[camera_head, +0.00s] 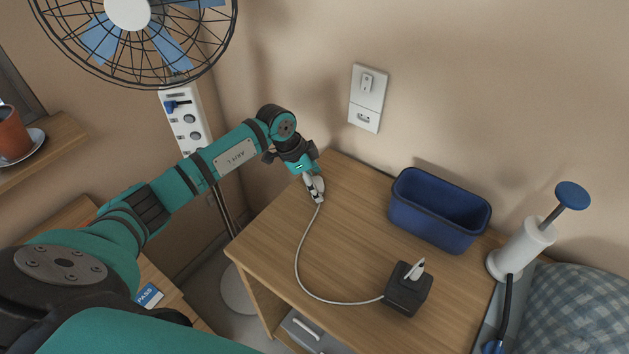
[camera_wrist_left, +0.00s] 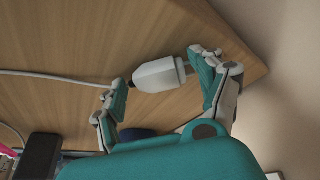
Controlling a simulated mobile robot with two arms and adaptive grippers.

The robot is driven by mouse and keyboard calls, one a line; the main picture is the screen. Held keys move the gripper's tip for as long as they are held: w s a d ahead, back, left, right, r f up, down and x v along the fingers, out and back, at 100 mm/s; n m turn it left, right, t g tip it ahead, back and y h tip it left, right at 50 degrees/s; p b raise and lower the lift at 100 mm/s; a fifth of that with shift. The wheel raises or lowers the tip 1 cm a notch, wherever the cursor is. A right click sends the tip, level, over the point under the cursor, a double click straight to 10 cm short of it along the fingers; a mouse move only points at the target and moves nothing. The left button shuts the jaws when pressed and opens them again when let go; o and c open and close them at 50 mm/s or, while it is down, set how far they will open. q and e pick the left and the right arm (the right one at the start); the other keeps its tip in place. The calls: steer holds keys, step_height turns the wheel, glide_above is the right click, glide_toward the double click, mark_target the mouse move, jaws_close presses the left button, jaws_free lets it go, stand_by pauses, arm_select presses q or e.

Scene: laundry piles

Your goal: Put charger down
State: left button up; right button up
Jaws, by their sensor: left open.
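A white charger (camera_wrist_left: 158,74) with a rounded body and dark end sits between the fingers of my left gripper (camera_wrist_left: 166,70), close to or on the wooden top. My left gripper's fingers are apart, with the charger between them. In the head view my left gripper (camera_head: 314,187) is low over the back left of the nightstand top (camera_head: 345,215). A white cable (camera_head: 299,262) runs from it in a curve to a black block (camera_head: 402,294) with a white plug-like piece on top. Whether the fingers touch the charger is hard to tell. My right gripper is out of view.
A blue bin (camera_head: 425,222) stands at the back right of the nightstand. A white pump-like item (camera_head: 522,250) with a blue top stands beyond it. A wall outlet (camera_head: 368,98), a power strip (camera_head: 184,122) and a fan (camera_head: 132,35) are behind. The middle of the top is clear.

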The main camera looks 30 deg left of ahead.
arm_select(q)
steer(key=v, duration=0.8)
steer(key=shift+w+r+b, duration=0.15)
steer(key=shift+r+b, duration=0.2)
steer(key=shift+r, duration=0.05)
steer(key=shift+f, duration=0.1)
